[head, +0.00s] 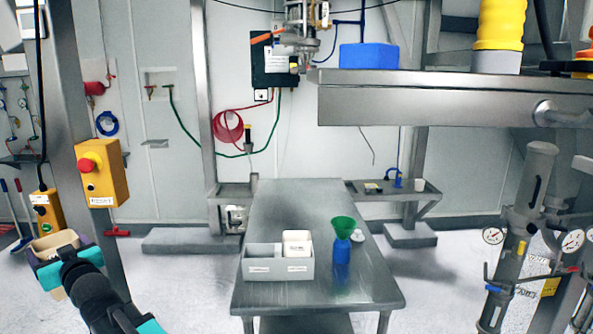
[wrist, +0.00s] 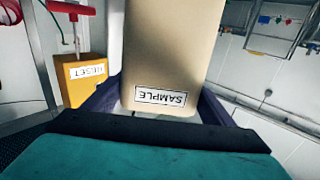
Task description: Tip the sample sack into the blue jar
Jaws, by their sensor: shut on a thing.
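The sample sack (wrist: 172,50) is a tan, box-shaped bag with a SAMPLE label, which reads upside down in the wrist view. My gripper (head: 60,249) is shut on it, with dark fingers on both sides. In the head view the sack (head: 52,241) is held at the far left, clear of the table and well away from the jar. The blue jar (head: 341,264) stands upright on the steel table, right of its middle. A green funnel (head: 343,227) sits on the jar's mouth. The jar's inside is hidden.
A grey divided bin (head: 262,267) stands left of the jar, with a white item (head: 297,240) in its right compartment. A white lid-like disc (head: 358,236) lies behind the jar. A yellow box with a red button (head: 102,174) on a post stands near my gripper. The table's far half (head: 290,200) is clear.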

